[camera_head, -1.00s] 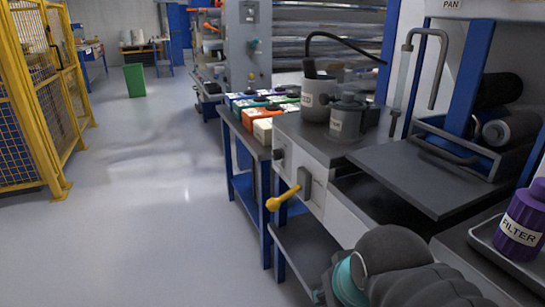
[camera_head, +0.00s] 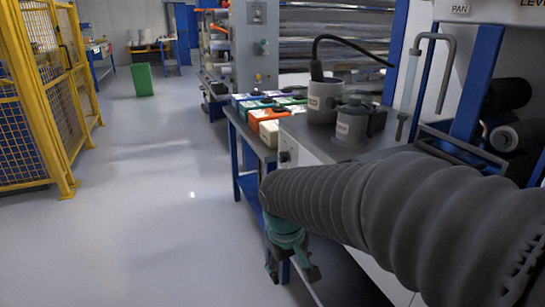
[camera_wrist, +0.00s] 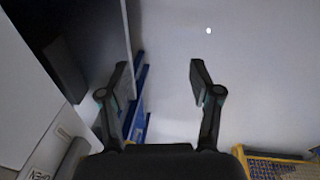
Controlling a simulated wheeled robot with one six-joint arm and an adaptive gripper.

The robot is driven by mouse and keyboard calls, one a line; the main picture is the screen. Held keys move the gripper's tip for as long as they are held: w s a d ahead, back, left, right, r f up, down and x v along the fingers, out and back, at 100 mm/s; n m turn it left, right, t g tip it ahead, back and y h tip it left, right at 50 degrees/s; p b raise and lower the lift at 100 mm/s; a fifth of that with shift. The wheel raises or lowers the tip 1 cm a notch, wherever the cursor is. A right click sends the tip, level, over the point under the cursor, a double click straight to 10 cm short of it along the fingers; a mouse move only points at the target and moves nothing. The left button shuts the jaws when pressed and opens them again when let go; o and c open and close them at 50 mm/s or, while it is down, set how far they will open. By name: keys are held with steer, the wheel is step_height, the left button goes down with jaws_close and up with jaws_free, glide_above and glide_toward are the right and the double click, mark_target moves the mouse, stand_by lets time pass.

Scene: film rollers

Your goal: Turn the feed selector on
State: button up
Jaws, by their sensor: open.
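My gripper (camera_head: 292,271) hangs in front of the white machine front, over the aisle side. In the wrist view its two fingers stand well apart, with nothing between them (camera_wrist: 158,75). A small dark knob (camera_head: 284,157) is on the white front near its left end; I cannot tell whether it is the feed selector. The yellow-handled lever on this front is hidden behind my arm in the head view. In the wrist view, a dark part (camera_wrist: 72,160) beside an upside-down label (camera_wrist: 42,161), possibly OPEN, shows at the lower left.
A grey pot (camera_head: 323,103) with a black cable and a grey lidded canister (camera_head: 352,122) stand on the machine top. Coloured boxes (camera_head: 264,118) sit on the bench to the left. The aisle floor (camera_head: 150,220) is clear. A yellow cage (camera_head: 60,100) stands across it.

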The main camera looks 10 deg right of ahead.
steer(key=w+a+f+n+h, duration=0.3)
steer(key=w+n, duration=0.1)
steer(key=w, duration=0.5)
steer(key=w+a+f+n+h, duration=0.3)
steer(key=w, duration=0.7)
steer(key=n+t+h, duration=0.3)
steer(key=n+h, duration=0.5)
steer(key=h, duration=0.2)
glide_toward(279, 158)
steer(key=p+x, duration=0.1)
steer(key=x, duration=0.9)
steer(key=shift+r, duration=0.15)
steer(key=c, duration=1.1)
